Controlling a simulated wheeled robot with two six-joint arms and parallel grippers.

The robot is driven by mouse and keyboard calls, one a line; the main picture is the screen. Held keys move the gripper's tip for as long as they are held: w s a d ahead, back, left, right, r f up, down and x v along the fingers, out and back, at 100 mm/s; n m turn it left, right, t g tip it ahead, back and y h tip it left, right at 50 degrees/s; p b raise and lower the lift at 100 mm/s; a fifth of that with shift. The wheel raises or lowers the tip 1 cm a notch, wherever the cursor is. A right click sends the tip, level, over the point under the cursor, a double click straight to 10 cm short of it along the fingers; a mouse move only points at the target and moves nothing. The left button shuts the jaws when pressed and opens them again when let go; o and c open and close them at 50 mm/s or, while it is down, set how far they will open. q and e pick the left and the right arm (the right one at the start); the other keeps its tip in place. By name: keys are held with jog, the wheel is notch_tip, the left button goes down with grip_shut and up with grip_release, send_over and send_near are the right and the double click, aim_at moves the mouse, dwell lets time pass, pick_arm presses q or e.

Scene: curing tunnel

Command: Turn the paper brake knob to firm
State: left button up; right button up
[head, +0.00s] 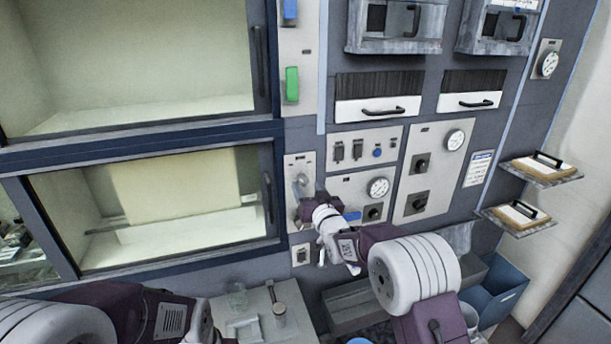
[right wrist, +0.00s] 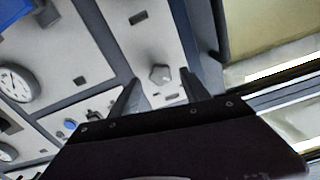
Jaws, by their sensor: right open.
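A light grey faceted knob (right wrist: 160,73) sits on a pale narrow panel in the right wrist view. In the head view a grey knob (head: 303,180) shows on the narrow panel beside the lower window. I cannot read any label or tell its setting. My right gripper (right wrist: 160,80) is open and empty, its two dark fingers pointing at the panel, one on each side of the knob in the picture. I cannot tell how far they are from it. In the head view the right gripper (head: 308,197) is just below the knob. My left gripper is not in view.
A pressure gauge (head: 378,187), a blue button (head: 377,153) and dark knobs (head: 420,163) are on panels to the right. Glass windows are at left. A grey worktop (head: 250,310) with a small cylinder lies below. Two shelves (head: 540,170) stick out at far right.

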aim_at(303, 182)
jog(key=shift+p+x, duration=0.5)
jog(key=shift+x, duration=1)
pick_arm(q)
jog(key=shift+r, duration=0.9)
pick_arm(e)
jog(key=shift+s, duration=0.1)
